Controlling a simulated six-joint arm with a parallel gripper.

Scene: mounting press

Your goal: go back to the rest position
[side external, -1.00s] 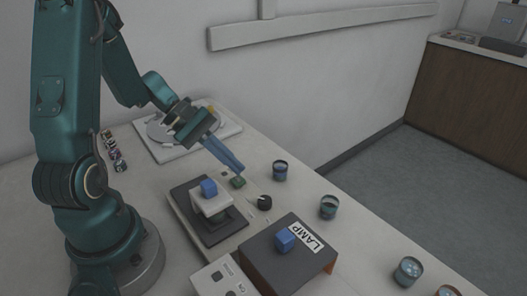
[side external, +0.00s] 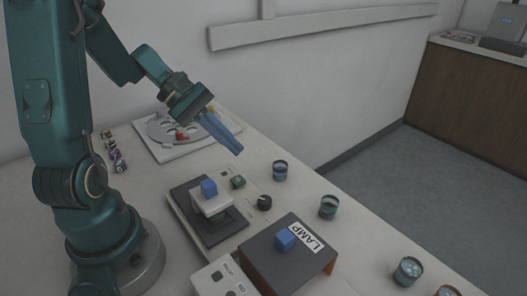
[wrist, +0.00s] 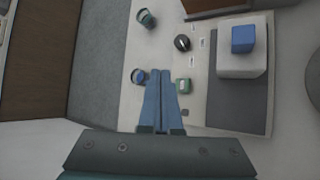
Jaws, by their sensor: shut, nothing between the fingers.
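My gripper (side external: 238,150) is shut and empty, its blue fingers together. It hangs in the air above the bench, above and behind the press panel in the side view. In the wrist view the closed fingers (wrist: 160,82) point towards the bench. The mounting press (side external: 208,215) is a dark base with a light block and a blue cube (side external: 209,187) on top. Beside it are a green button (side external: 238,182) and a black knob (side external: 265,202). The gripper touches none of these.
A dark box labelled LAMP (side external: 290,262) with a blue cube (side external: 285,239) stands at the front. Several cups, one a dark cup (side external: 280,170), stand along the right bench edge. Air above the bench is open.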

